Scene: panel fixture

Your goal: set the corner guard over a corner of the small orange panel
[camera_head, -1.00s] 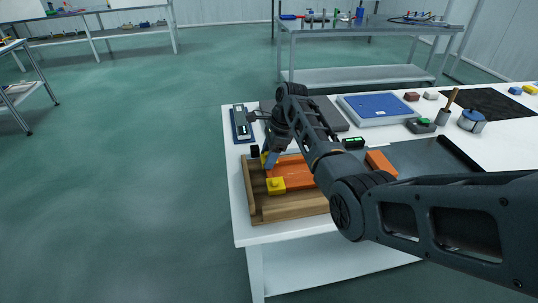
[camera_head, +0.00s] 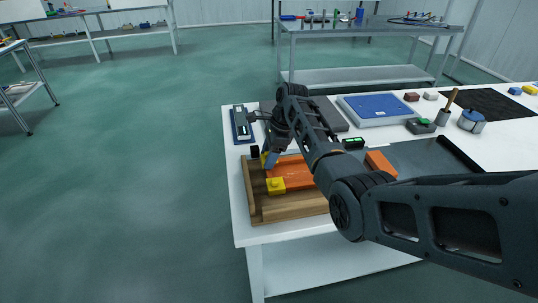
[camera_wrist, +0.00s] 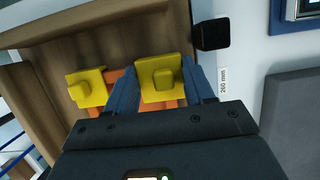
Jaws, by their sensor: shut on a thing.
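The orange panel (camera_head: 294,171) lies in a wooden tray (camera_head: 282,209); its edge shows in the wrist view (camera_wrist: 112,76). One yellow corner guard (camera_head: 276,186) sits on the panel's near-left corner, and also shows in the wrist view (camera_wrist: 87,88). My gripper (camera_head: 268,161) is at the panel's far-left corner. In the wrist view its blue fingers (camera_wrist: 162,82) are shut on a second yellow corner guard (camera_wrist: 162,70). This guard is at the panel's corner, with orange showing beside it. I cannot tell whether it rests fully on the panel. The head view mostly hides it.
A black block (camera_head: 255,151) stands by the tray's far-left corner, close to my gripper in the wrist view (camera_wrist: 211,35). The tray walls surround the panel. Another orange piece (camera_head: 380,163) lies right of my arm. A blue-topped device (camera_head: 382,107) sits farther back.

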